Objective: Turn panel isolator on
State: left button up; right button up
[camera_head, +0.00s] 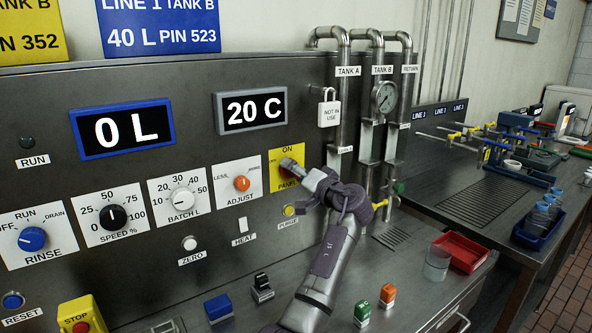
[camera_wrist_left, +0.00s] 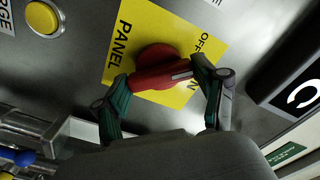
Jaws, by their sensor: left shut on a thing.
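The panel isolator is a red knob (camera_wrist_left: 157,54) on a yellow plate (camera_head: 272,182) marked ON and PANEL in the head view. The left wrist view shows the yellow plate (camera_wrist_left: 203,30) close up and turned, with PANEL at left and OFF and ON at right. My left gripper (camera_wrist_left: 163,80) is shut on the knob's handle, one finger at each end. The knob's white mark points right in this view, towards the gap between OFF and ON, close to ON. In the head view my left gripper (camera_head: 291,168) covers the knob.
An orange ADJUST knob (camera_head: 241,183) is left of the plate. A yellow PURGE button (camera_head: 290,210) is just below it. A white padlock tag (camera_head: 329,110) hangs to the upper right beside pipes. Several small coloured blocks and a red tray (camera_head: 462,252) are on the bench.

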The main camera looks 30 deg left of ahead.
pick_arm(q)
jog(key=m+p, duration=0.5)
jog(key=m, duration=0.3)
jog(key=shift+r, duration=0.15)
dwell(0.5)
jog(key=o, duration=1.1)
jog(key=shift+w+m, duration=0.1)
jog(key=shift+m, duration=0.2)
jog(key=shift+o, duration=0.2)
jog(key=shift+f, duration=0.2)
